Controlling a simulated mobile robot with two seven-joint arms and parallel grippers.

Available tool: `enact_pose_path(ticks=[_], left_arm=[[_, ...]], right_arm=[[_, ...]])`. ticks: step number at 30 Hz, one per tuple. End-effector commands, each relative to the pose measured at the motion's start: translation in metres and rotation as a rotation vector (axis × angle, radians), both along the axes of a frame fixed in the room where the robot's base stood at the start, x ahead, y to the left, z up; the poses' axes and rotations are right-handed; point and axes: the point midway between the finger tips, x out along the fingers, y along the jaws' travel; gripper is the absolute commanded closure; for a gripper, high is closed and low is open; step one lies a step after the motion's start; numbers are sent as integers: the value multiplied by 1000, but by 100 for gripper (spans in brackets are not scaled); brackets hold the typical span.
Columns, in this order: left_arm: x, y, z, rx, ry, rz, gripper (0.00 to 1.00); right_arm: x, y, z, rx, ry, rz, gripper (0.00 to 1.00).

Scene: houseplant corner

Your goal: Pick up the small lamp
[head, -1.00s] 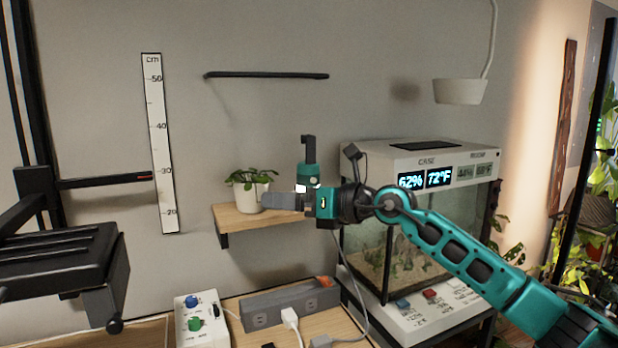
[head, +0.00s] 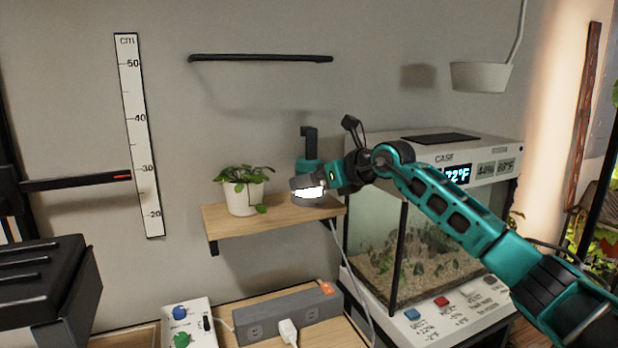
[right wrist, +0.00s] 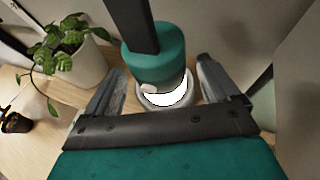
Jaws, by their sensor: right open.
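The small lamp (head: 308,166) stands upright on the wooden wall shelf (head: 240,222). It has a teal body, a black upright piece on top and a glowing white part low down. The right wrist view shows the lamp (right wrist: 154,52) and its pale round base. In the wrist view my right gripper (right wrist: 160,78) is open, one finger on each side of the lamp, with gaps left. Its palm hides the near part of the shelf. My left gripper is not in view.
A potted plant (head: 243,190) stands left of the lamp on the shelf, close to one finger. A glass case (head: 375,245) is right of the shelf. Below are a power strip (head: 290,312) and a knob box (head: 188,325). A black rail (head: 260,58) hangs above.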

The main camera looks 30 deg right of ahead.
Motion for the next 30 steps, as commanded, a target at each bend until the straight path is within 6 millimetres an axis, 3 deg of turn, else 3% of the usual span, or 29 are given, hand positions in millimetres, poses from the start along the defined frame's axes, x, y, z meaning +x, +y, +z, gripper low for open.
enact_pose_path(ticks=[6, 14, 30], left_arm=[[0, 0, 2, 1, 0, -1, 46], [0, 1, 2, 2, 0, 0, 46], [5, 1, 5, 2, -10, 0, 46]], right_arm=[[18, 7, -7, 1, -1, 1, 11], [20, 7, -9, 0, -1, 0, 11], [19, 7, -9, 0, 0, 0, 63]])
